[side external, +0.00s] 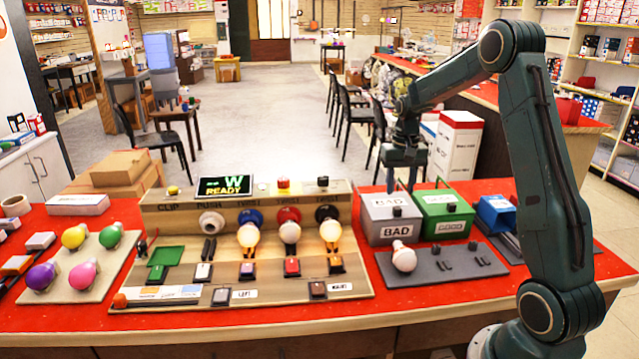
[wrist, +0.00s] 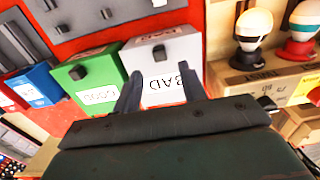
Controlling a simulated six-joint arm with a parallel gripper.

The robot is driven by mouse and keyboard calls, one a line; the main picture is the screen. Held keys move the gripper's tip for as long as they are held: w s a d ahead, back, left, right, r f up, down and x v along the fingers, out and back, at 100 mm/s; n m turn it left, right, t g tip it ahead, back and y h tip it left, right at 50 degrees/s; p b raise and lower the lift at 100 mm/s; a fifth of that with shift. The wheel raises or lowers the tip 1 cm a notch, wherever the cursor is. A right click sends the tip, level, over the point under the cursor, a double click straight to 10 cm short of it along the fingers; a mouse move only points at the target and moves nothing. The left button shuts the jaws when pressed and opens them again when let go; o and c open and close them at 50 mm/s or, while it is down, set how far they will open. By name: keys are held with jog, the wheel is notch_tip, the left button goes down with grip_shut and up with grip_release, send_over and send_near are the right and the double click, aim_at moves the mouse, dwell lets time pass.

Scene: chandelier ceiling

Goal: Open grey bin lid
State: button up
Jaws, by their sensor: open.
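The grey bin (side external: 388,232) stands on the red table with a "BAD" label on its front. Its lid looks closed and has a small dark knob (side external: 397,211). In the wrist view, the grey bin (wrist: 150,88) is straight ahead, with the knob (wrist: 159,51) on its lid. My gripper (side external: 402,188) is above the back part of the bin, fingers pointing down. In the wrist view, my gripper (wrist: 159,72) is open and empty, its two fingers apart over the labelled bin. The knob appears beyond the fingertips, and I see no contact with it.
A green bin (side external: 446,222) stands close beside the grey one, with a blue bin (side external: 496,212) further right. A grey tray (side external: 440,266) with a white bulb (side external: 403,257) lies in front. The wooden test panel (side external: 170,228) with several bulbs is to the left.

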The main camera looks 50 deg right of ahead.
aim_at(398, 208)
jog(key=shift+f, duration=3.2)
grip_shut()
